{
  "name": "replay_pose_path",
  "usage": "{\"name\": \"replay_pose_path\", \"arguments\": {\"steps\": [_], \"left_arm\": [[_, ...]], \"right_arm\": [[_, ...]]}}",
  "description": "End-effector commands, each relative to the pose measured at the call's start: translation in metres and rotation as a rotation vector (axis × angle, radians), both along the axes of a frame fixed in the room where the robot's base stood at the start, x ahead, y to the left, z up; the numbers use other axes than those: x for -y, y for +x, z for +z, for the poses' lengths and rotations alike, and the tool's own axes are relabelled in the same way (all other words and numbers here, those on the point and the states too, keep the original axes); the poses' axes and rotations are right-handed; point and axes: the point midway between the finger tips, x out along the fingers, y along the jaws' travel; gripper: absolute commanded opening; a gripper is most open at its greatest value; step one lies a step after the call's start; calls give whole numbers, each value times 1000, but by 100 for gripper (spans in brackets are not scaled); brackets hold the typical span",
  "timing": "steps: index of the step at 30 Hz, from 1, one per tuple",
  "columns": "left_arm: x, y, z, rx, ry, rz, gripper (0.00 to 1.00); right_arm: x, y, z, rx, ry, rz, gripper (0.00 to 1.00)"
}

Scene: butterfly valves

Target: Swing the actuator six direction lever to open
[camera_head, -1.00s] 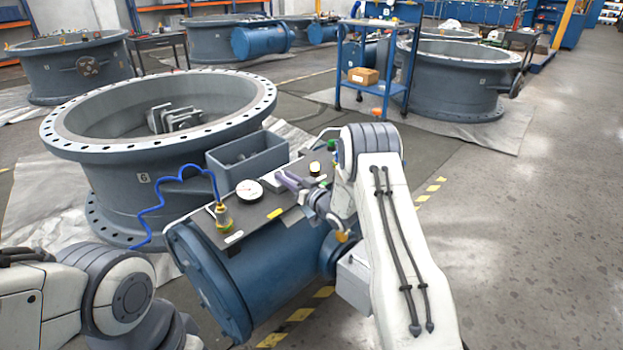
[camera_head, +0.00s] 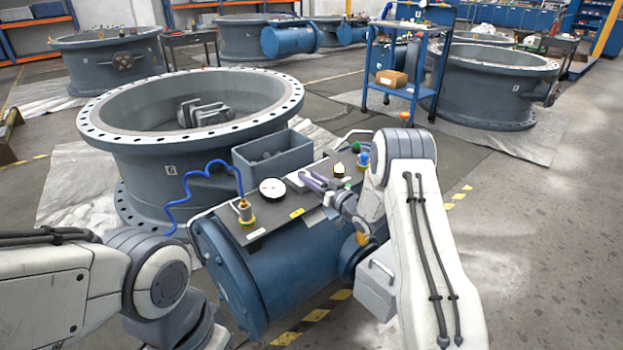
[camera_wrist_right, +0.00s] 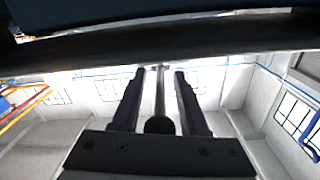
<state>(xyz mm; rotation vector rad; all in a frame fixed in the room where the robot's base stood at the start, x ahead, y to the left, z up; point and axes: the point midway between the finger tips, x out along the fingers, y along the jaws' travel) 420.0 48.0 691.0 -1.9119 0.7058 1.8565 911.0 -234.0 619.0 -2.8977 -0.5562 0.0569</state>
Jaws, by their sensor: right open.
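Actuator six is a blue cylinder (camera_head: 290,275) lying beside the large grey valve body marked 6 (camera_head: 171,170). A dark plate (camera_head: 262,222) on its top carries fittings and a round white gauge (camera_head: 272,188). My right gripper (camera_head: 313,183) is low over the plate, just right of the gauge, with its fingers apart. In the right wrist view, a thin upright rod with a dark round knob, seemingly the direction lever (camera_wrist_right: 160,100), stands between the open fingers (camera_wrist_right: 158,85), with gaps on both sides. The head view does not show the lever clearly. My left gripper is out of view.
A brass fitting (camera_head: 244,212) with a coiled blue hose (camera_head: 190,190) stands left of the gauge. A grey bin (camera_head: 272,160) is behind the plate. A white-yellow knob (camera_head: 339,169) is close right of my gripper. A blue trolley (camera_head: 405,70) stands farther back.

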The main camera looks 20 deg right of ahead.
Motion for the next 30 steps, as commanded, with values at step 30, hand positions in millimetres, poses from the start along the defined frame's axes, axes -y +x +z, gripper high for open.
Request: {"name": "replay_pose_path", "arguments": {"steps": [30], "left_arm": [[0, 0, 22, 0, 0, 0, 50]], "right_arm": [[37, -93, 0, 0, -2, -1, 9]]}}
